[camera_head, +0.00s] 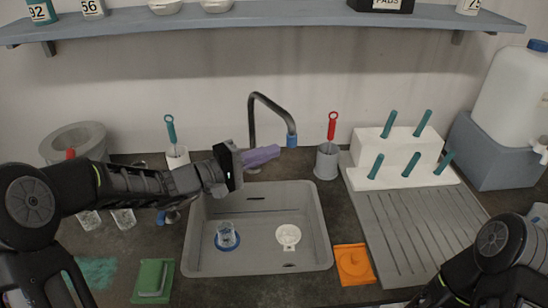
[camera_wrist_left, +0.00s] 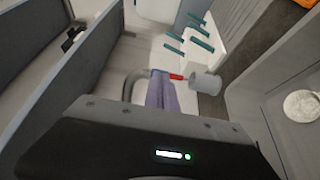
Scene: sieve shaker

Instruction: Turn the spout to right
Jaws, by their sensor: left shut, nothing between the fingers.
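The spout (camera_head: 270,99) is a dark, bent pipe on an upright stem behind the sink. It arches to the right and ends in a blue tip (camera_head: 291,140) near the sink's back edge. My left gripper (camera_head: 278,151) has purple fingers, shut and empty, pointing right across the lower stem and hiding part of it. The fingertips are just below and left of the blue tip; I cannot tell whether they touch the pipe. In the left wrist view the shut fingers (camera_wrist_left: 161,75) lie beside the curved grey pipe (camera_wrist_left: 129,88). My right gripper is out of view.
The grey sink (camera_head: 258,264) holds a glass (camera_head: 227,235) and a white strainer (camera_head: 288,236). A grey cup (camera_head: 327,164) with a red-handled brush stands right of the spout. A white peg rack (camera_head: 400,150) stands further right. A shelf (camera_head: 270,20) runs above.

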